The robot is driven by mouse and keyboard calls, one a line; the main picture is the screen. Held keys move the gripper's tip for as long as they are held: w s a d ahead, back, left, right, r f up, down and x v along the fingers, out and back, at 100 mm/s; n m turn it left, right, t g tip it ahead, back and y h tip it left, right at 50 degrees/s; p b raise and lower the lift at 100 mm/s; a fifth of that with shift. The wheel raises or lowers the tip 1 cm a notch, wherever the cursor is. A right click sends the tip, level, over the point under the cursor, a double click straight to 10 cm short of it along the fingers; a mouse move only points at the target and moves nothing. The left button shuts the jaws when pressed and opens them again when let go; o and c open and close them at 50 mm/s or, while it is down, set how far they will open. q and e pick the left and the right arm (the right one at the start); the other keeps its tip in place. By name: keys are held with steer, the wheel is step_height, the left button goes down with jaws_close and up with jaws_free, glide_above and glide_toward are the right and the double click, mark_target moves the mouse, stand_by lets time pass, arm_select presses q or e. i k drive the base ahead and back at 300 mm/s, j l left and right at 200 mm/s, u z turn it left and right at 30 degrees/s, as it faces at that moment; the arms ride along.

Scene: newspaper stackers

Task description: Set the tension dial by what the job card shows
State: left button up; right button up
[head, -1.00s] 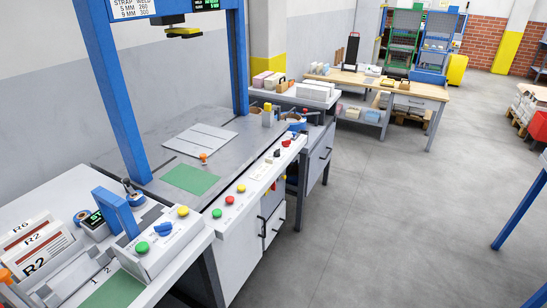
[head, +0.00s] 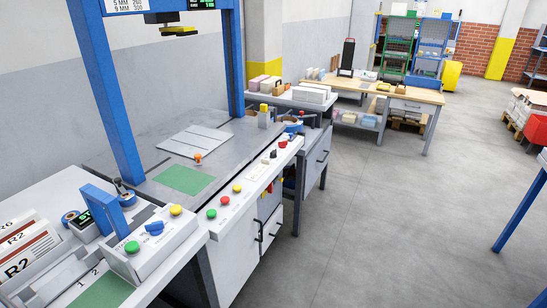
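Neither of my grippers is in view. A strapping machine with a blue arch (head: 107,95) stands over a grey metal top. Its sloped white front panel (head: 236,207) carries red and yellow buttons, a black knob (head: 273,154) and a red knob (head: 283,144). I cannot tell which knob is the tension dial. A sign (head: 126,5) on the arch lists strap and weld figures, partly cut off at the top. A small display (head: 202,4) beside it is too small to read. I cannot pick out the job card for certain.
At near left, a control box (head: 150,247) has a green button, a yellow button and a blue knob (head: 154,229). Cards marked R2 (head: 28,255) stand beside it. A wooden-topped table (head: 350,84) stands farther back. The grey floor (head: 390,210) on the right is open.

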mark_target(272, 153)
steer(key=i+l+z, duration=0.1)
steer(key=i+l, duration=0.7)
